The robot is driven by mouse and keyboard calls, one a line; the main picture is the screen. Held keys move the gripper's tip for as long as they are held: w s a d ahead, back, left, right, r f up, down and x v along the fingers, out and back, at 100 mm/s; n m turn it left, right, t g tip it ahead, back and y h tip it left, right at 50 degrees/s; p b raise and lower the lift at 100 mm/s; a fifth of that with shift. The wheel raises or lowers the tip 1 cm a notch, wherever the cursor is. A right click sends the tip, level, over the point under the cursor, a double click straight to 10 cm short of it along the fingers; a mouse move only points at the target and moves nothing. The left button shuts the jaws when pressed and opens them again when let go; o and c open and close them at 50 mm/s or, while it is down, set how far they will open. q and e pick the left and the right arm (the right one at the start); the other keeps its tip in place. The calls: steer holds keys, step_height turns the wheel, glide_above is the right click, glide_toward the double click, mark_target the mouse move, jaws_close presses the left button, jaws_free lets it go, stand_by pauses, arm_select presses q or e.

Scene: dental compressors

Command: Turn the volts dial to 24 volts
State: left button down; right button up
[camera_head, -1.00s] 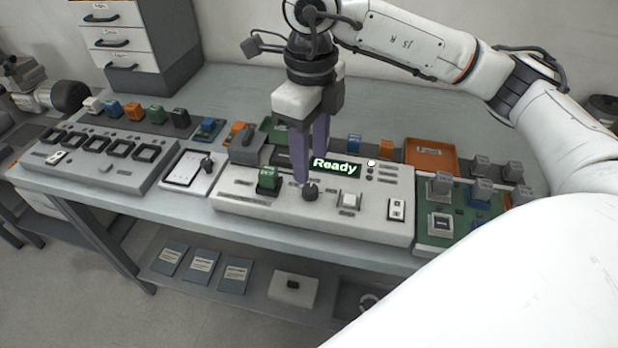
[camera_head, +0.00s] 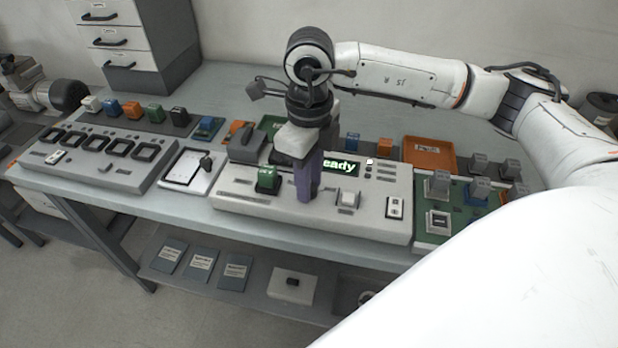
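The control unit (camera_head: 365,220) is a light grey panel on the bench, with a lit green display (camera_head: 341,167) partly covered by my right gripper; "eady" can be read. The dark round dial on its front is now hidden behind the purple fingers of my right gripper (camera_head: 308,190). The gripper points down with its fingertips at the dial's place. The fingers overlap in this view, so I cannot tell whether they grip the dial. The dial's setting cannot be read. My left gripper is not in view.
A green block (camera_head: 268,181) stands on the panel just left of the fingers. A light square button (camera_head: 347,199) and a white switch (camera_head: 395,207) are to the right. An orange tray (camera_head: 430,154) and a green board (camera_head: 433,243) lie farther right.

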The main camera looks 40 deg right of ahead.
stand_by(0.3)
steer(key=m+b, duration=0.1)
steer(key=m, duration=0.2)
steer(key=m+b, duration=0.1)
steer(key=m, duration=0.1)
steer(key=shift+m, duration=0.4)
steer(key=m, duration=0.3)
steer(key=shift+w+b, duration=0.1)
steer(key=shift+b, duration=0.25)
steer(key=shift+r+m, duration=0.1)
steer(key=shift+m, duration=1.6)
steer(key=o, duration=1)
steer(key=shift+o, duration=0.2)
